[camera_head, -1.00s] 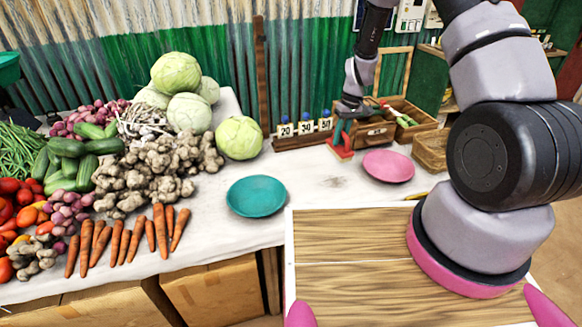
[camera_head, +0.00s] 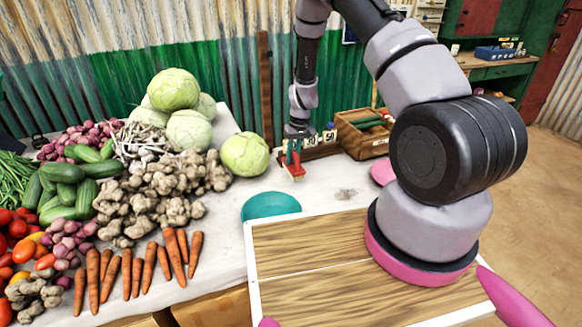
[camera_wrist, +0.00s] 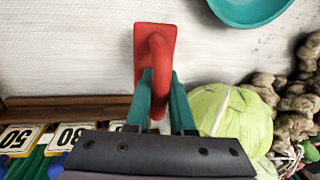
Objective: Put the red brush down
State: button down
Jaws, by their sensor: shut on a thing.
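My gripper (camera_wrist: 160,105) has teal fingers, shut on the red brush (camera_wrist: 153,55). The brush shows in the wrist view as a red block with a raised grip between the fingertips. In the head view the red brush (camera_head: 293,172) is low over the white tabletop (camera_head: 225,212), just right of a cabbage and in front of the number rack. I cannot tell whether it touches the cloth. The fingers (camera_head: 292,152) show small above it.
A teal plate (camera_head: 270,205) lies in front of the brush. A pink plate (camera_head: 382,172) is partly hidden by my arm. The cabbage (camera_head: 245,154) is close on the left. The number rack (camera_head: 315,150) and wooden box (camera_head: 362,138) stand behind. Bare cloth lies right of the brush.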

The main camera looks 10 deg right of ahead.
aim_at(293, 165)
jog(key=shift+f, duration=1.85)
jog(key=shift+d, duration=0.1)
jog(key=c, duration=0.8)
grip_release()
jog(key=shift+f, duration=0.15)
